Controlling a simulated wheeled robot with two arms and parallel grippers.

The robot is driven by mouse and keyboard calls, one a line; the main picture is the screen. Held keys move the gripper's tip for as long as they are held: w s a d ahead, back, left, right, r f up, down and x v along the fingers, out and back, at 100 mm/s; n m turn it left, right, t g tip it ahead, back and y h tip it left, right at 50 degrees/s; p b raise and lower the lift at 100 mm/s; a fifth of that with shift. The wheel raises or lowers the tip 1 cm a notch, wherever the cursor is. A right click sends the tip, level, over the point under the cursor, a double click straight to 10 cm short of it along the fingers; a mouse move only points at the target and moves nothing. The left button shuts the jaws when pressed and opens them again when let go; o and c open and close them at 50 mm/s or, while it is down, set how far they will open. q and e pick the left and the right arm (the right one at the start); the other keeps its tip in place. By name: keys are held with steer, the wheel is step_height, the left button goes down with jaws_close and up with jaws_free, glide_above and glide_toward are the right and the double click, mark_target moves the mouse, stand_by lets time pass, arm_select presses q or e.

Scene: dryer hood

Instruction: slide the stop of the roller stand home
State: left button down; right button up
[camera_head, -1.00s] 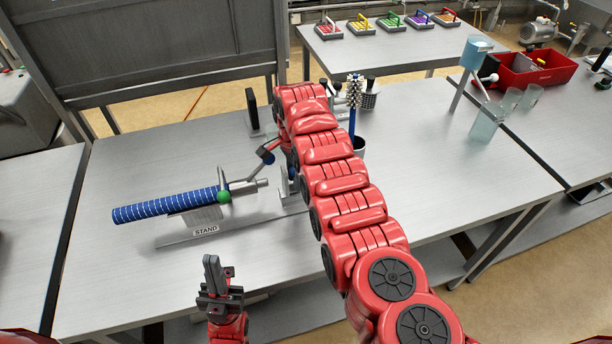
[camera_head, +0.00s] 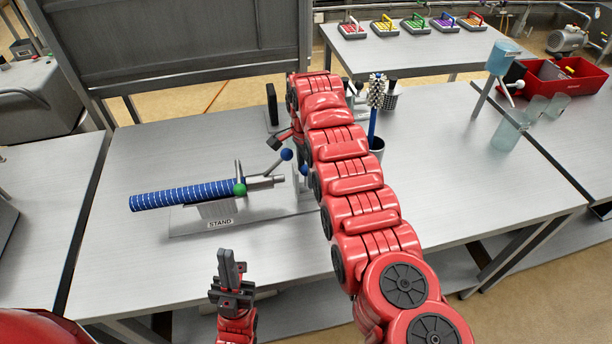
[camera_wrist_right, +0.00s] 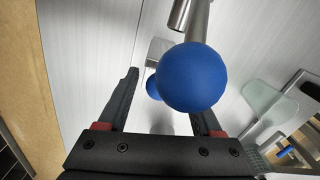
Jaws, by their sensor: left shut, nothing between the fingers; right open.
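The roller stand, with its label STAND (camera_head: 220,223), lies on the table and carries a blue roller (camera_head: 180,196) with white lines. A green ball knob (camera_head: 240,189) sits at the roller's right end, beside a grey shaft. A blue ball knob (camera_head: 287,154) on a grey lever rises above the shaft; another blue ball is partly hidden by my right arm. Which part is the stop, I cannot tell. My right gripper is open; in the right wrist view its fingers (camera_wrist_right: 165,105) point towards a large blue ball (camera_wrist_right: 194,77). My left gripper (camera_head: 230,254) is shut and empty at the table's front.
A cup with a brush (camera_head: 376,108) stands just right of my right arm. A blue-topped dispenser (camera_head: 503,58), clear cups and a red bin (camera_head: 565,75) are at the right. A dark upright block (camera_head: 272,103) stands behind the stand. The table left of the roller is clear.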

mark_target(306, 166)
step_height(306, 166, up, 3)
steer(key=shift+a+r+b, duration=0.1)
steer(key=shift+r+b, duration=0.1)
steer(key=shift+b, duration=0.4)
step_height(306, 166, up, 4)
steer(key=shift+p, duration=0.7)
step_height(306, 166, up, 8)
steer(key=p, duration=0.8)
steer(key=shift+r, duration=0.15)
